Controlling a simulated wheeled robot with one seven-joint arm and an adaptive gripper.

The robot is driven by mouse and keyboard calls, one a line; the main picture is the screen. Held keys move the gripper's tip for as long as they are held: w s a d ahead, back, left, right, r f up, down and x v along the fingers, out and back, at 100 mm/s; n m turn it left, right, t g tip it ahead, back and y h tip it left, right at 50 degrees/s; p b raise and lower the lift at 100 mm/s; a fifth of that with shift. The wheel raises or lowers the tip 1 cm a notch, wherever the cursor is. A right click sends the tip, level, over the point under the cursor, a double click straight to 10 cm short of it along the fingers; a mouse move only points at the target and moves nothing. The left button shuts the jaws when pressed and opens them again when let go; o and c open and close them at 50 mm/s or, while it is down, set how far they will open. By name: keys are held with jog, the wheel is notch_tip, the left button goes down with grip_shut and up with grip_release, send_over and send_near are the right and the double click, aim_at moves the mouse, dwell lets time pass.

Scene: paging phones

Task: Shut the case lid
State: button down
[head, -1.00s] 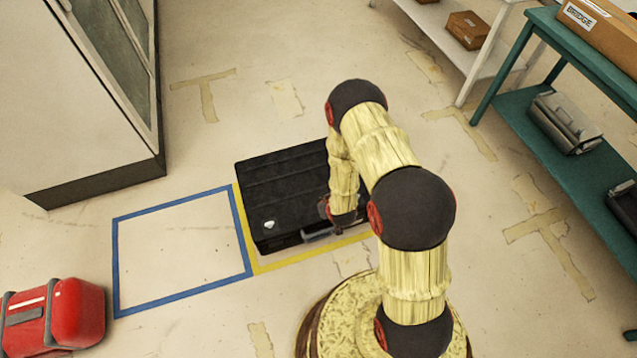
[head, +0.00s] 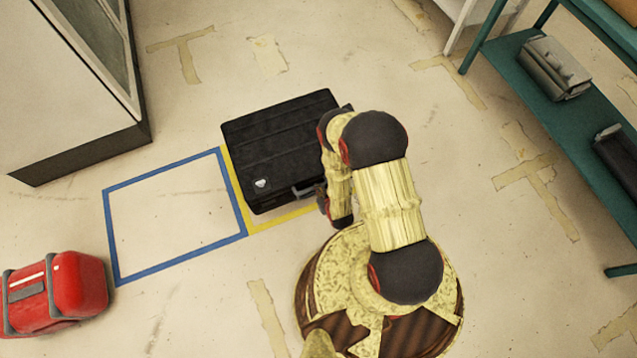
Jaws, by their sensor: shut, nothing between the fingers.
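The black case (head: 275,145) stands on the floor inside a yellow taped outline. Its ribbed lid lies flat on top and looks shut from above. A grey handle (head: 308,190) shows on its front side, and a small pale badge sits near the lid's front left corner. My gripper (head: 322,206) is just off the front right corner of the case, beside the handle. Its fingers are small and partly dark in this view, shut with nothing held. My arm hides part of the right side of the case.
A blue taped square (head: 175,213) left of the case is empty. A red case (head: 55,292) stands at the far left. A white cabinet (head: 60,110) is at the upper left. A teal shelf (head: 560,130) with grey and black items stands at the right. Floor between is clear.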

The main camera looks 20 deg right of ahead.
jog(key=shift+s+f+t, duration=0.2)
jog(key=shift+s+f, duration=0.05)
jog(key=shift+f, duration=0.5)
jog(key=shift+s+f+t, duration=0.2)
jog(key=shift+f, duration=0.55)
